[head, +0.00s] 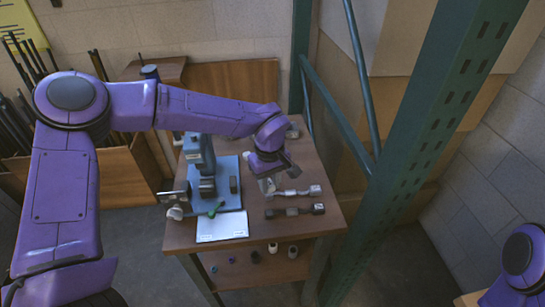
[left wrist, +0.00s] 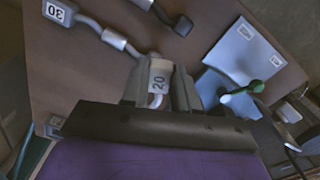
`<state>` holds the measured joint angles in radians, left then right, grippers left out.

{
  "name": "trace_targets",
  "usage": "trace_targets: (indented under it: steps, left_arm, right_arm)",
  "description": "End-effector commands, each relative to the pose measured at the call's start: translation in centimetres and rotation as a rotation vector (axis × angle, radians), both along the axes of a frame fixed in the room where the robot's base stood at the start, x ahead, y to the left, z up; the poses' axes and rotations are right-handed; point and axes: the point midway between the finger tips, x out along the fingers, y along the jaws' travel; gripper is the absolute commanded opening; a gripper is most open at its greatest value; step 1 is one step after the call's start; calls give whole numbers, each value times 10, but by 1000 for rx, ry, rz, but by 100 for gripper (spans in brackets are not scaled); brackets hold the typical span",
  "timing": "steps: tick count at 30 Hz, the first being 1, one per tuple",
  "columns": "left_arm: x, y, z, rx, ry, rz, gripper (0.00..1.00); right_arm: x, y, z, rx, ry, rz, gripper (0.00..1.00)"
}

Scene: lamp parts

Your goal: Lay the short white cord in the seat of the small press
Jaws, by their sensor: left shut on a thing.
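My left gripper (head: 266,184) is above the right part of the table, its fingers pointing down. In the left wrist view its fingers (left wrist: 160,90) are shut on a short white cord (left wrist: 160,72) with a tag reading 20; part of the cord curves below the tag. The small blue press (head: 203,160) stands on a blue base plate at the table's left, apart from the gripper. Its seat is not clear to see. My right arm shows at the lower right in the head view, but its gripper is out of view.
A light grey cord (head: 296,192) tagged 30 and a dark cord (head: 292,211) lie on the table (head: 250,258) right of the press. A green post (head: 415,150) stands at the right.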

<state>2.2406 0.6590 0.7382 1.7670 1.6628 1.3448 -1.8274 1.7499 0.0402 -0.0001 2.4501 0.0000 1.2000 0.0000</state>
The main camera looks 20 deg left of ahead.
Motion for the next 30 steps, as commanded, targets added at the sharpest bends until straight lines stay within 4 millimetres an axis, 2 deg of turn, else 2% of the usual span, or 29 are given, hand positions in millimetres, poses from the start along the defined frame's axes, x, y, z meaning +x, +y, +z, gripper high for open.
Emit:
trace_targets:
  steps: [3,6,9,12,17,30]
  left_arm:
    - [25,7,2,5,0,436,0]
    - [43,12,3,7,1,766,0]
    - [57,15,5,8,3,1012,0]
    - [64,17,7,8,5,1161,0]
    - [63,25,8,7,6,1218,0]
    - [30,76,6,6,6,1213,0]
  right_arm:
    - [-1,0,6,0,2,0,54]
    - [0,0,8,0,1,0,54]
    - [0,0,10,0,0,0,54]
    - [0,0,11,0,0,0,54]
    - [0,0,9,0,0,0,54]
    - [0,0,7,0,0,0,54]
